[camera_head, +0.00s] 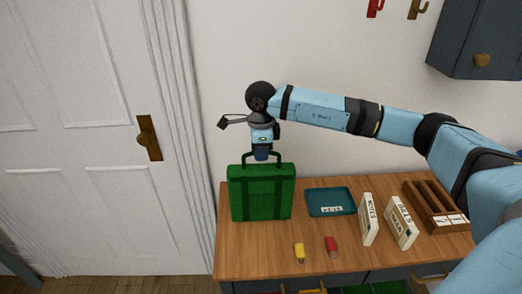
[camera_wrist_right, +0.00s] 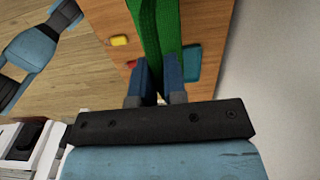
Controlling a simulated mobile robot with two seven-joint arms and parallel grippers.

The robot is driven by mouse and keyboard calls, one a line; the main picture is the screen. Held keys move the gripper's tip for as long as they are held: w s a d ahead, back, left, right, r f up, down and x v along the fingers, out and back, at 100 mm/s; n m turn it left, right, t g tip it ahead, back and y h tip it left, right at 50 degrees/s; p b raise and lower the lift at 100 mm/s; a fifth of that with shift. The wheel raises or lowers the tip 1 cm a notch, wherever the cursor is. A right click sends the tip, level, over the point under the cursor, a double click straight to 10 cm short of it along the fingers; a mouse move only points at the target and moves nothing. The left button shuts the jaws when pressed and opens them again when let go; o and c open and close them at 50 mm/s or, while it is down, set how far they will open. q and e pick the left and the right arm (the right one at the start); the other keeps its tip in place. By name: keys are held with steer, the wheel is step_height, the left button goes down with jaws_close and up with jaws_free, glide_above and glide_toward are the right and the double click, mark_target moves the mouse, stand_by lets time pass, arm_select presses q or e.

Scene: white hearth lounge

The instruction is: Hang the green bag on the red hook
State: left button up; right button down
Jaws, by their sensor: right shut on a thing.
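The green bag (camera_head: 262,193) is upright at the left end of the wooden cabinet top, its handle up. I cannot tell whether its base touches the wood. My right gripper (camera_head: 262,154) points down from above and is shut on the bag's handle. In the right wrist view the bag (camera_wrist_right: 157,35) extends away beyond the two blue fingers of the gripper (camera_wrist_right: 158,92). The red hook (camera_head: 375,8) is on the white wall at the top, right of the bag and higher, and it is empty. My left gripper is not seen in the head view.
A brown hook (camera_head: 417,9) and a dark wall cabinet (camera_head: 478,40) are right of the red hook. On the wooden top (camera_head: 270,245) are a teal keys tray (camera_head: 331,201), yellow (camera_head: 299,252) and red (camera_head: 331,246) small items, two white upright holders (camera_head: 400,222) and a brown sorter (camera_head: 433,207).

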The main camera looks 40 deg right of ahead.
steer(key=shift+f, duration=0.1)
steer(key=c, duration=1.2)
jaws_free()
steer(key=shift+o, duration=0.2)
